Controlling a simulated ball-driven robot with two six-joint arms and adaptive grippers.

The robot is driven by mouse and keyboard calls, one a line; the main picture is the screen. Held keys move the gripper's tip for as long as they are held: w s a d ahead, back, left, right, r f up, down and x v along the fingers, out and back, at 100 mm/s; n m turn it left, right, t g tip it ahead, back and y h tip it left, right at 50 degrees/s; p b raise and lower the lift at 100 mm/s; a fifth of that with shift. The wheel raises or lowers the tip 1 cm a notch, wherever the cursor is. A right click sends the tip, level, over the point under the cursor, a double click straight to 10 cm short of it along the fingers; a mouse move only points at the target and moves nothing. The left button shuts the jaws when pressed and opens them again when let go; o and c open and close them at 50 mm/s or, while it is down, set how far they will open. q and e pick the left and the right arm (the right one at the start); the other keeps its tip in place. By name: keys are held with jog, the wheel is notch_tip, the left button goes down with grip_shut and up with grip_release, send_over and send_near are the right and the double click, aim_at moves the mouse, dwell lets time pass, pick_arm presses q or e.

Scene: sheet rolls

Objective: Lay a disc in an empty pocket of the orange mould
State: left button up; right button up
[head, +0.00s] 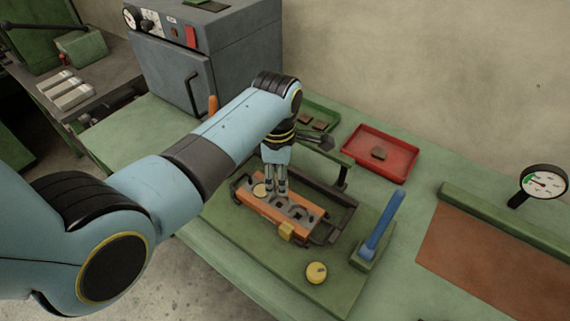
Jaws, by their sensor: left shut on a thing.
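The orange mould (287,228) lies in a dark frame on the green bench, with a grey top face holding several round pockets. A pale round disc (261,190) sits at its left end, just beside my fingers. My left gripper (276,192) points down over the left part of the mould, its fingertips close to the top face. It is shut on a disc, which the fingers mostly hide. I cannot tell whether that disc touches a pocket. Pockets to the right of the fingers look dark. My right gripper is out of view.
A blue upright handle (384,222) and a yellow round object (316,272) are near the mould. A gauge (543,183) and brown sheet (490,262) lie right.

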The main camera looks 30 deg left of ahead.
pick_arm(q)
notch_tip(320, 180, down, 2)
jog(key=shift+s, duration=0.1)
notch_tip(320, 180, down, 3)
jog(key=b, duration=0.3)
jog(key=shift+f, duration=0.45)
jog(key=shift+f+b, duration=0.5)
jog(key=shift+b, duration=0.05)
jog(key=shift+f, duration=0.2)
jog(key=shift+s, duration=0.1)
jog(key=shift+f, duration=0.1)
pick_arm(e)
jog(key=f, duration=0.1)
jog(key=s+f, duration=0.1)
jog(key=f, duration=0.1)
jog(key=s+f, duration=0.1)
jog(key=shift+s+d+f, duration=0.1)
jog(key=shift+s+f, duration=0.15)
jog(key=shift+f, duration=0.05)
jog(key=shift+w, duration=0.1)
